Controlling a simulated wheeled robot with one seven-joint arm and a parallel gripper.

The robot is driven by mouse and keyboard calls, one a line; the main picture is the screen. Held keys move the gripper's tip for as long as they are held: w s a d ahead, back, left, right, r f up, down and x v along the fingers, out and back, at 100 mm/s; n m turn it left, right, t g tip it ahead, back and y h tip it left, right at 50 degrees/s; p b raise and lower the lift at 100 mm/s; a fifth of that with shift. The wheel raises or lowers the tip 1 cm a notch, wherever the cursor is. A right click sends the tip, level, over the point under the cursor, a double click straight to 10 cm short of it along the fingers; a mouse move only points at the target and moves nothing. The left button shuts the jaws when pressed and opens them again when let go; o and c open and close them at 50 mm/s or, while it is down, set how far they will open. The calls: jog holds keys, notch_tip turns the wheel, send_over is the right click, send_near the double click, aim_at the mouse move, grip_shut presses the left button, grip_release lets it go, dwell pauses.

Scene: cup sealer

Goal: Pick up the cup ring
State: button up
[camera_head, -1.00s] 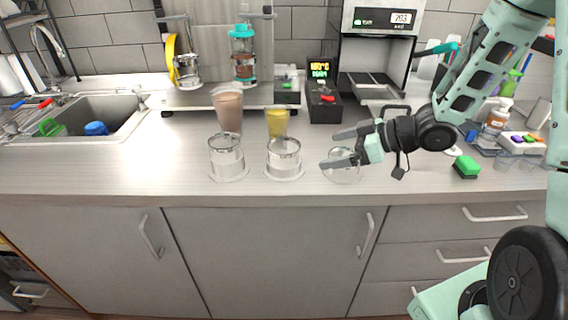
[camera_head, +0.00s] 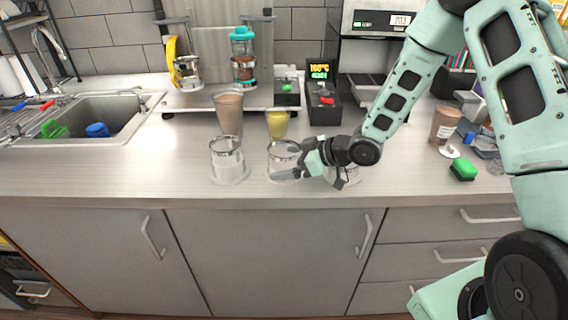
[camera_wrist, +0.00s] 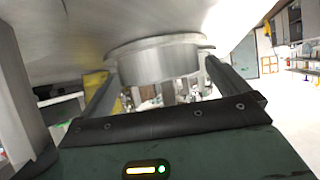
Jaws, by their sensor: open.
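Three clear cylindrical cup rings with flat flanges stand in a row near the counter's front edge: a left one (camera_head: 228,160), a middle one (camera_head: 282,157) and a right one partly hidden behind my gripper. My gripper (camera_head: 280,163) is open, reaching in from the right at the middle ring. Its fingers lie across that ring in the head view and hide part of it. In the wrist view the ring (camera_wrist: 165,60) appears between the two spread fingers (camera_wrist: 165,85). I cannot tell if either finger touches it.
A brown drink cup (camera_head: 229,112) and a yellow one (camera_head: 277,124) stand close behind the rings. A black box with a display (camera_head: 322,100) is behind them. The counter left of the rings is clear.

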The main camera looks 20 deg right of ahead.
jog(key=c, duration=1.1)
